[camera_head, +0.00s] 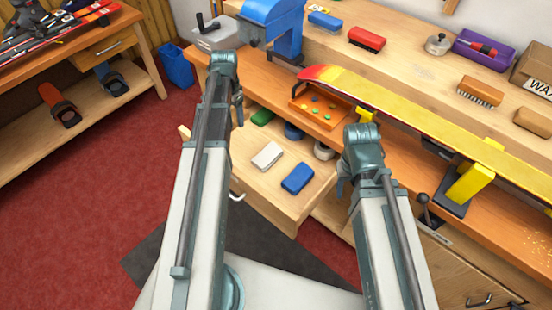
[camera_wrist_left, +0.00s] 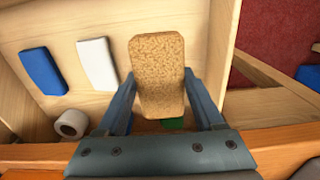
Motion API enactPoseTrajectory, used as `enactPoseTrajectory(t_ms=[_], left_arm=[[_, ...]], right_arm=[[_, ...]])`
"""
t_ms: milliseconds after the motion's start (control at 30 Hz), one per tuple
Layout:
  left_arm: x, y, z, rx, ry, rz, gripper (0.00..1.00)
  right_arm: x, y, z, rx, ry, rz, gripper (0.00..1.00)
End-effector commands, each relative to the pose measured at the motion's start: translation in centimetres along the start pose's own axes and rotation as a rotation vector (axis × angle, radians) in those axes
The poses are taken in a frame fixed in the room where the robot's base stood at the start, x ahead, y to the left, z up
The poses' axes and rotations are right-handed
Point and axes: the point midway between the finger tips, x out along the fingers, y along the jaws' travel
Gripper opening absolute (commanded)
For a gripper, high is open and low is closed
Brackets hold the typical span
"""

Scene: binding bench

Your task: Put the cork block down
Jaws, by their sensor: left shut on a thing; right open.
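The cork block (camera_wrist_left: 157,70), a speckled tan block with rounded corners, is between the two fingers of my left gripper (camera_wrist_left: 160,88) in the left wrist view. The fingers are shut on its sides. Behind it is the open drawer (camera_wrist_left: 208,45). I cannot tell whether the block touches the drawer floor. In the head view my left gripper (camera_head: 238,108) hangs at the left side of the drawer (camera_head: 272,205), and the arm hides the cork block. My right gripper (camera_head: 341,187) is right of the drawer by the bench; its fingers are mostly hidden, and it is open.
The drawer holds a white block (camera_head: 267,155), a blue block (camera_head: 297,178), a green block (camera_head: 263,117) and a roll (camera_wrist_left: 72,124). An orange tray (camera_head: 320,112) and a yellow-red ski (camera_head: 420,112) are on the bench behind. The drawer front has bare floor.

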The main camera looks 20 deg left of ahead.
Motion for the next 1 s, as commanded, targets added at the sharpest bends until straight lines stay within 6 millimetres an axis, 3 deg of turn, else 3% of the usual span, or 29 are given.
enactPoseTrajectory(t_ms=[100, 467, 800, 1000], left_arm=[[1.3, -0.5, 0.2, -0.011, 0.0, 0.0, 0.25], [2.0, -0.6, 0.3, -0.015, 0.0, 0.0, 0.25], [7.0, -0.6, 0.3, -0.015, 0.0, 0.0, 0.25], [7.8, -0.6, 0.3, -0.015, 0.0, 0.0, 0.25]], right_arm=[[1.3, -0.1, -0.1, 0.0, 0.0, 0.0, 0.5], [2.0, -0.2, -0.1, 0.0, 0.0, 0.0, 0.5], [6.9, -0.7, -0.4, 0.0, 0.0, 0.0, 0.5], [7.8, -0.8, -0.5, 0.0, 0.0, 0.0, 0.5]])
